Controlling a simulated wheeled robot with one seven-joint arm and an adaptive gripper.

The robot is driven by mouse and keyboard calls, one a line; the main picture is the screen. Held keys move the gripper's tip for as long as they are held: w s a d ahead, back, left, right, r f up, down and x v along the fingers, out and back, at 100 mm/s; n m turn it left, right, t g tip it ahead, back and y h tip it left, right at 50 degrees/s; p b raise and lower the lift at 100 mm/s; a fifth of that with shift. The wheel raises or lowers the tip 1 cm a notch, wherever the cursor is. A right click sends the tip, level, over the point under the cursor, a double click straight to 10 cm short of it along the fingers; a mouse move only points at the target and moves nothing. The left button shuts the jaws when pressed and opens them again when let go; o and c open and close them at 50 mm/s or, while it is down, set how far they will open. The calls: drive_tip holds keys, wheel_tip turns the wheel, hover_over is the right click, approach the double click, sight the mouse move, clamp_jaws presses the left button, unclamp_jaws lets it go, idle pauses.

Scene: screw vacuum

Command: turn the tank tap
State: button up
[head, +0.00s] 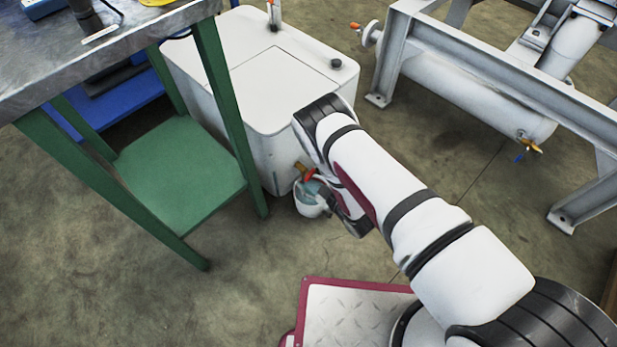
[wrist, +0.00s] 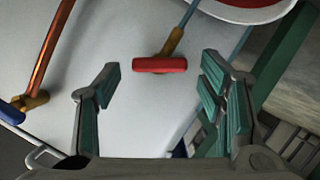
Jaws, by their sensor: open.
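The white tank (head: 270,85) stands on the floor beside the green bench. Its tap, with a red handle and brass body (head: 305,172), is low on its side in the head view. In the wrist view the red tap handle (wrist: 160,65) lies crosswise, in line between my two spread fingers. My gripper (wrist: 160,78) is open with teal pads, and nothing is held. I cannot tell how far the fingertips are from the handle. In the head view my arm mostly hides my gripper (head: 345,208), close to the tap.
The green bench (head: 180,170) is close on the left. An orange tube with a brass fitting (wrist: 25,103) runs at the wrist view's left. A grey metal frame (head: 490,75) with a cylinder stands right.

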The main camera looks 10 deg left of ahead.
drive_tip(key=shift+b+x, duration=0.4)
drive_tip(key=shift+x, duration=0.9)
drive_tip(key=shift+c, duration=0.5)
drive_tip(key=c, duration=1.1)
drive_tip(key=shift+w+d+r+m+g+y+p, duration=0.1)
drive_tip(key=shift+m+g+y+p, duration=0.2)
drive_tip(key=shift+m+g+p, duration=0.4)
drive_tip(key=shift+m+g+y, duration=0.5)
drive_tip(key=shift+m, duration=0.8)
